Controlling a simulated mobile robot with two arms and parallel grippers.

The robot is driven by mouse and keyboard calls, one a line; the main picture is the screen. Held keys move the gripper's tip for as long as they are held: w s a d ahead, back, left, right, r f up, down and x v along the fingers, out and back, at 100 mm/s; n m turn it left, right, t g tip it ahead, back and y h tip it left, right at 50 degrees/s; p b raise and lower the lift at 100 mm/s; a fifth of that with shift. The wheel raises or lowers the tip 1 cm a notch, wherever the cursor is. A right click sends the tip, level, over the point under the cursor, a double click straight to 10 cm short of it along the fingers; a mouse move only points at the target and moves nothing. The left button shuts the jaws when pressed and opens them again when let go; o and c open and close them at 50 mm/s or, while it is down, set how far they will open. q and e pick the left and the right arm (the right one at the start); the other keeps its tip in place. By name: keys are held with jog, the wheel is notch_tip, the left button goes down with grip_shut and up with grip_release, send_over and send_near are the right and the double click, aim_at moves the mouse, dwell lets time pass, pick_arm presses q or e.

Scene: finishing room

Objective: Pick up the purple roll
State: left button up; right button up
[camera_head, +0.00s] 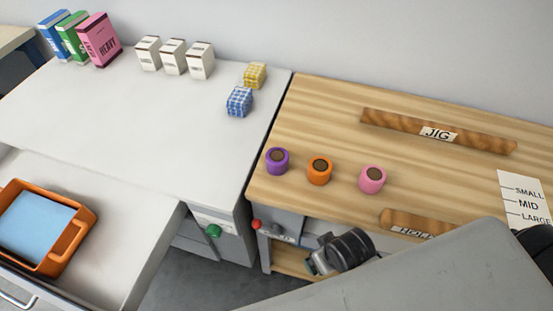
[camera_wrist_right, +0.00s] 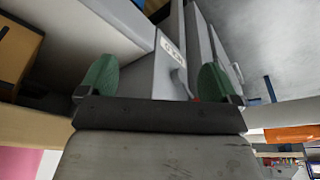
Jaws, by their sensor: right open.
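The purple roll (camera_head: 277,168) stands upright near the left end of the wooden bench top (camera_head: 330,100), close to its front edge. An orange roll (camera_head: 319,179) stands just to its right and a pink roll (camera_head: 372,187) further right. My right gripper (camera_head: 313,266) is in front of the bench, below and a little right of the purple roll, apart from it. In the right wrist view my right gripper (camera_wrist_right: 155,78) has its two green fingertips spread with nothing between them. My left gripper is not in view.
A wooden strip marked JIG (camera_head: 400,127) lies behind the rolls. Another strip (camera_head: 397,217) lies at the front edge, partly hidden by my arm. A size card (camera_head: 525,200) is at the right. Patterned blocks (camera_head: 239,102) sit on the grey counter (camera_head: 150,120), left.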

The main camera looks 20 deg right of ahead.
aim_at(278, 154)
jog(key=w+a+r+n+y, duration=0.4)
jog(key=w+a+r+n, duration=0.4)
jog(key=a+r+n, duration=0.3)
jog(key=w+r+n, duration=0.1)
jog(key=w+n, duration=0.2)
jog(key=w+r+n+g+h, duration=0.1)
jog(key=w+n, duration=0.2)
jog(key=n, duration=0.1)
jog(key=w+a+r+n+g+h, duration=0.1)
jog(key=w+n, duration=0.2)
jog(key=shift+w+a+r, duration=0.1)
jog(key=shift+w+r, duration=0.1)
jog(key=shift+r, duration=0.2)
jog(key=w+d+r+n, duration=0.1)
jog(key=w+d, duration=0.1)
jog(key=w+d+r+n+h, duration=0.1)
jog(key=w+d+r, duration=0.1)
jog(key=d, duration=0.1)
jog(key=w+d+r+n+g+h, duration=0.1)
jog(key=w+d+r, duration=0.1)
jog(key=shift+w+d, duration=0.35)
jog(key=shift+w+d+f, duration=0.1)
jog(key=shift+d+f, duration=0.1)
jog(key=shift+f, duration=0.05)
jog(key=shift+n, duration=0.3)
notch_tip(278, 154, down, 10)
jog(key=shift+w+a+f+p, duration=0.1)
jog(key=shift+p, duration=0.4)
